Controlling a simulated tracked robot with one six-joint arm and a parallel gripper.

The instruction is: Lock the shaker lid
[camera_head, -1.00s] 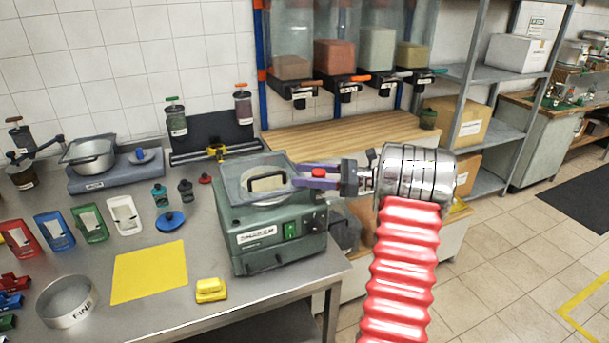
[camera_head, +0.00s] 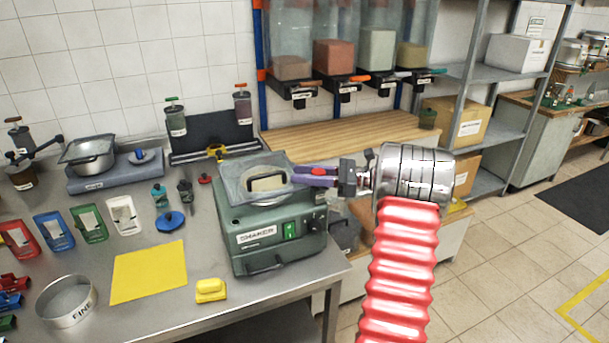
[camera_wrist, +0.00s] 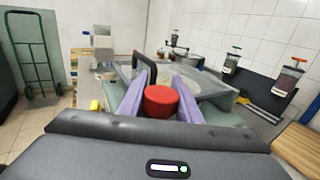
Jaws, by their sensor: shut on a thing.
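The green shaker (camera_head: 255,237) stands on the steel bench, with a label on its front and a lit green switch. Its see-through lid (camera_head: 236,186) lies over the top and carries a dark handle (camera_head: 250,177). My gripper (camera_head: 303,176) comes from the right at the shaker's right edge. In the wrist view, the two purple fingers of my gripper (camera_wrist: 160,88) are shut on a red knob (camera_wrist: 161,101) at the lid's near edge. The lid (camera_wrist: 213,86) and handle (camera_wrist: 149,66) show beyond it. In the head view the fingers mostly hide the knob.
A yellow mat (camera_head: 148,272) and a yellow block (camera_head: 210,290) lie left of the shaker. A sieve ring (camera_head: 67,301) stands at the front left. A scale with a pan (camera_head: 91,155) is at the back left. Dispensers (camera_head: 333,57) hang above a wooden counter (camera_head: 345,135).

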